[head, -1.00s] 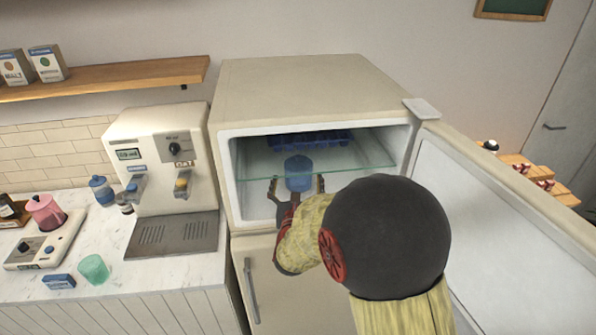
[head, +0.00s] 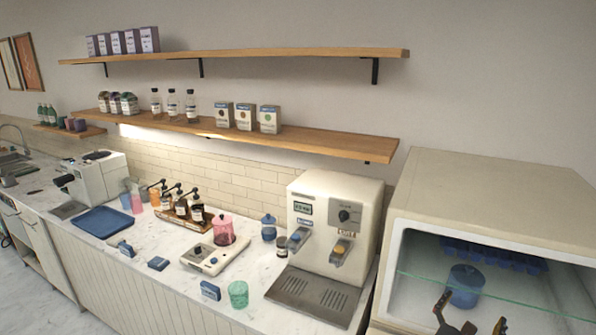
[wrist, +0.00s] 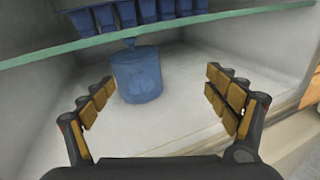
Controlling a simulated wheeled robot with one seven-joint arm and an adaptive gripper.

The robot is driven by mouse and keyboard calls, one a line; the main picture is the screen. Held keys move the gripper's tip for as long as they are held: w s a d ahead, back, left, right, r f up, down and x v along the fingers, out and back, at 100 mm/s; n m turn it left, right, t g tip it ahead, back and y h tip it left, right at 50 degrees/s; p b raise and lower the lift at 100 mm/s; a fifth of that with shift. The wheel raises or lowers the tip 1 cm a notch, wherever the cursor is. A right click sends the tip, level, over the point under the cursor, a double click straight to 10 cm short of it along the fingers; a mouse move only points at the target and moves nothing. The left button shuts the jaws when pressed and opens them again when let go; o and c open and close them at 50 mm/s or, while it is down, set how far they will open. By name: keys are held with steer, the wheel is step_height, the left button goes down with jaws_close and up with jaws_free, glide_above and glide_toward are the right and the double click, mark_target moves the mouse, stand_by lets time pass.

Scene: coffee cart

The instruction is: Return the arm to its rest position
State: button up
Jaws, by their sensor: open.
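My gripper (head: 471,318) shows at the lower right edge of the head view, in front of the open fridge (head: 470,205). Its fingers are spread wide and hold nothing. In the wrist view my gripper (wrist: 160,98) faces into the fridge, with a blue lidded jar (wrist: 137,75) ahead of it, left of centre between the fingers and apart from them. The jar (head: 466,285) stands on the fridge floor under the glass shelf (head: 500,287). Most of my arm is out of the head view.
Several blue containers (wrist: 135,14) stand on the glass shelf above the jar. Left of the fridge are a coffee machine (head: 325,225), a scale with a pink jar (head: 223,230), a green cup (head: 238,294) and a blue tray (head: 102,221). The fridge door is out of view.

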steer(key=s+d+f+m+g, duration=0.1)
steer(key=s+m+g, duration=0.1)
steer(key=s, duration=0.1)
steer(key=s+d+m+g, duration=0.1)
steer(key=s+m+g, duration=0.1)
steer(key=s+m, duration=0.1)
steer(key=s+d+f+m+g+h, duration=0.1)
steer(key=s+d+m+g, duration=0.1)
steer(key=s, duration=0.2)
steer(key=shift+s+f+m+g, duration=0.15)
steer(key=shift+f+m+g, duration=0.15)
steer(key=shift+f+m, duration=0.1)
steer(key=s+a+f+m+g+y+b, duration=0.1)
steer(key=s+a+f+m+g+y, duration=0.15)
steer(key=s+a+m, duration=0.3)
steer(key=s+a+f+m+g+y, duration=0.1)
steer(key=s+a+m+g+y, duration=0.2)
steer(key=s+a+m+y, duration=0.25)
steer(key=a+r+m+t+y+b, duration=0.1)
steer(key=a+r+m+t+y, duration=0.2)
steer(key=a, duration=0.8)
steer(key=w+a+r+m+t+y+b, duration=0.1)
steer(key=a+r, duration=0.4)
steer(key=a, duration=0.6)
steer(key=m+t+y+b, duration=0.1)
steer(key=m+t+y, duration=0.1)
steer(key=shift+w+a+t+b, duration=0.3)
steer(key=shift+a+t, duration=0.05)
